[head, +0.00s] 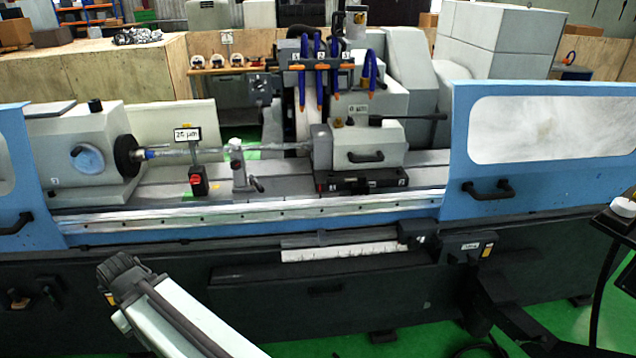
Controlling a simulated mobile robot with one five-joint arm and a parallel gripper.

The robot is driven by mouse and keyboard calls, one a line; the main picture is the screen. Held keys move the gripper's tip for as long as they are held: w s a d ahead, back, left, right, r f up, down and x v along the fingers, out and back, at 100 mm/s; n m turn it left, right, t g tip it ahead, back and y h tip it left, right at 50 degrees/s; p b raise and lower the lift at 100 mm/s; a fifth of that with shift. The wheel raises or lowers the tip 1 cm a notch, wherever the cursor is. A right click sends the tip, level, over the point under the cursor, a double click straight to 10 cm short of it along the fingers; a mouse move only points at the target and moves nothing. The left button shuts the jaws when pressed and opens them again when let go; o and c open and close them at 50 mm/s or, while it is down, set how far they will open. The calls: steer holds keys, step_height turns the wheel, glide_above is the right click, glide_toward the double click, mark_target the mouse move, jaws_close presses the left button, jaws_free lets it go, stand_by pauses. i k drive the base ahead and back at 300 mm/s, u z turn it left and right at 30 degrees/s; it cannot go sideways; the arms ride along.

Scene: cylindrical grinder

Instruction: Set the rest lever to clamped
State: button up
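The steady rest (238,167) is a small grey stand on the machine bed, at the thin shaft (222,151), in the head view. A short dark lever with a rounded end (257,185) sticks out low on its right side and seems to be the rest lever. It is small, and I cannot tell whether it is clamped. My arm (165,305) rises from the bottom edge at lower left, well in front of and below the lever. Its dark upper end looks like a joint. I see no gripper fingers, and nothing is touching the lever.
A red-and-black block with a "20 µm" sign (187,134) stands left of the rest. The headstock (80,150) is further left, the tailstock (365,145) with its long black lever right. Blue guards (545,150) flank the opening. The front rail (250,215) crosses below.

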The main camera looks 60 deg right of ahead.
mark_target(260, 187)
steer(key=z, duration=0.45)
steer(key=i, duration=1.05)
steer(key=u, duration=0.15)
